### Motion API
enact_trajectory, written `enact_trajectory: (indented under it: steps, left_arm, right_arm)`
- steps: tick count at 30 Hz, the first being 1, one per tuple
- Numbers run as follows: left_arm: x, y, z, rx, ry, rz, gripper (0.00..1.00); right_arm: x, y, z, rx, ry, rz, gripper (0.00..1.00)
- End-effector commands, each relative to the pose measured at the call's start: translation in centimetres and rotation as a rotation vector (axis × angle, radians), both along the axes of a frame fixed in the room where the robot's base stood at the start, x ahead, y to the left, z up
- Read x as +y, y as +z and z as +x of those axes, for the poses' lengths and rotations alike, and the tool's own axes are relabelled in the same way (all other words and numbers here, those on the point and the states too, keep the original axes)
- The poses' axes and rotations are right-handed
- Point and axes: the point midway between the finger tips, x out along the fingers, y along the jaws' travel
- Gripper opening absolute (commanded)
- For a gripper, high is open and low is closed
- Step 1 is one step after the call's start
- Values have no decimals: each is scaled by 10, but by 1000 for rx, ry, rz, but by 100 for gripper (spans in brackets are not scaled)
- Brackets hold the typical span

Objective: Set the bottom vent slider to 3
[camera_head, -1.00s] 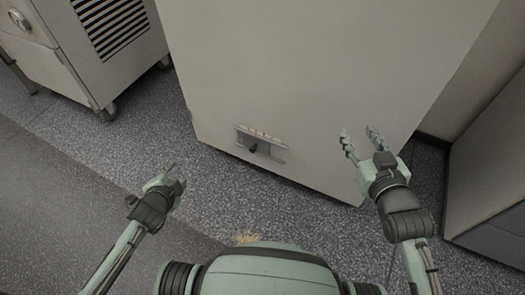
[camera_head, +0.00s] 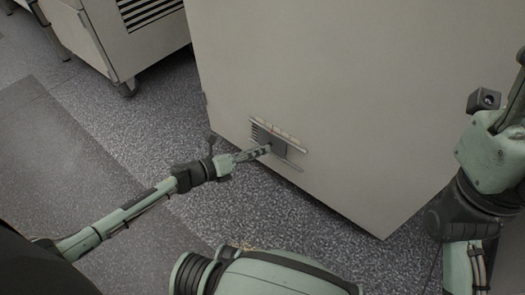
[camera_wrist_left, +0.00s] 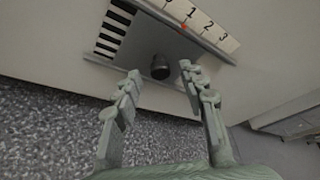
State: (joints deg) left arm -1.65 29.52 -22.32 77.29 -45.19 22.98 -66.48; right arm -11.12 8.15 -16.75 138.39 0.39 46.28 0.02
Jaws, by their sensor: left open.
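The bottom vent (camera_head: 289,160) is low on the front of the pale cabinet (camera_head: 320,70). In the left wrist view its dark slider knob (camera_wrist_left: 160,67) stands on a grey plate (camera_wrist_left: 205,50), with dark slots (camera_wrist_left: 113,28) uncovered to the left. A white scale (camera_wrist_left: 207,25) above shows 1, 2 and 3. A red mark (camera_wrist_left: 184,26) sits by the 1. My left gripper (camera_head: 268,148) is open at the vent; in the wrist view its fingertips (camera_wrist_left: 159,76) lie either side of the knob, with visible gaps. My right gripper (camera_head: 518,70) is partly cut off at the right edge.
Another cabinet on wheels (camera_head: 110,40) stands at the upper left. Speckled floor (camera_head: 140,130) lies open between it and the pale cabinet. In the wrist view another unit (camera_wrist_left: 290,115) stands at the right.

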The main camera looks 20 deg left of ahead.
Motion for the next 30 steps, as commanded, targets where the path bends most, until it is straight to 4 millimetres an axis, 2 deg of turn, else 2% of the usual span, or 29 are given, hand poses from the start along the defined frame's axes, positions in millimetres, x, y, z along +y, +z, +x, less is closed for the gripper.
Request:
enact_trajectory:
  steps: [5, 14, 17, 24, 30]
  left_arm:
    - [-10, -5, 15, 0, 1, -2, 41]
    - [-12, -6, 17, 2, 2, -2, 41]
    - [-12, -6, 17, 2, 2, -2, 32]
    - [-12, -6, 17, 2, 2, -2, 2]
    - [-12, -6, 16, 2, 2, -2, 0]
  right_arm:
    - [1, 0, 0, -11, -1, -8, 42]
    - [1, 1, 1, -12, 0, -10, 42]
    - [1, 1, 1, -12, 0, -10, 42]
    - [1, 0, 1, -11, -2, -11, 42]
    - [1, 0, 1, -11, -2, -11, 42]
